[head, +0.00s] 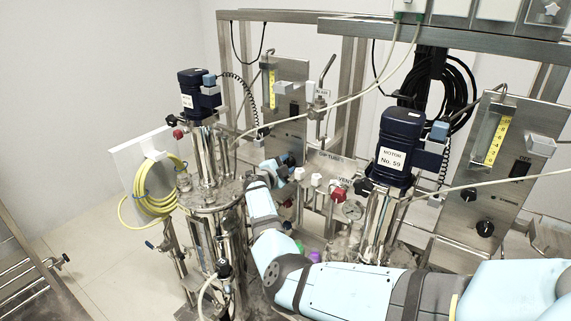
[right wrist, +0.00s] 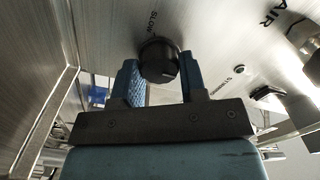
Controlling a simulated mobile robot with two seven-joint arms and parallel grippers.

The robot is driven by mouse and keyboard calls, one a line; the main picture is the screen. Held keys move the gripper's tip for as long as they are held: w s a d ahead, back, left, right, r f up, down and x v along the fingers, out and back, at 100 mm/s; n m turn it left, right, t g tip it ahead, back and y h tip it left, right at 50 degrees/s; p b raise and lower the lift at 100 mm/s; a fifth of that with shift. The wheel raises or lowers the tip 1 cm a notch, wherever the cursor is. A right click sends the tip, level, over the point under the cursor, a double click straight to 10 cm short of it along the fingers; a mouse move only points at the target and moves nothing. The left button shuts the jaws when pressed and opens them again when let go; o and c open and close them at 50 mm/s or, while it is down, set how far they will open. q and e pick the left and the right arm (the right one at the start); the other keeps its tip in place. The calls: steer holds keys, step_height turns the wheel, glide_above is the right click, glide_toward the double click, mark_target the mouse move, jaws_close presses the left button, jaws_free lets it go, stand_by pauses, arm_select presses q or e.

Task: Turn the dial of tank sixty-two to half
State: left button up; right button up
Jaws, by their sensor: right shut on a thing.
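In the right wrist view, a black round dial (right wrist: 158,61) sits on a brushed steel panel, with the word SLOW beside it. My right gripper (right wrist: 160,80) has its blue fingers on both sides of the dial and is shut on it. In the head view, my right arm reaches across to the left skid's steel panel (head: 291,80), where my right gripper (head: 284,160) is partly hidden low on the panel. The dial cannot be made out there. The label on the left motor (head: 196,92) is too small to read. My left gripper is not in view.
A motor (head: 401,146) labelled No. 59 stands on the right skid, close above my right arm. That skid's panel (head: 503,160) carries black dials. A yellow hose coil (head: 160,188) hangs at the left. Cables cross between the skids. Floor (head: 90,255) is clear at the left.

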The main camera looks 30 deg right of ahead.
steer(key=shift+d+r, duration=0.1)
steer(key=shift+d, duration=0.05)
steer(key=o, duration=0.9)
steer(key=shift+a, duration=0.2)
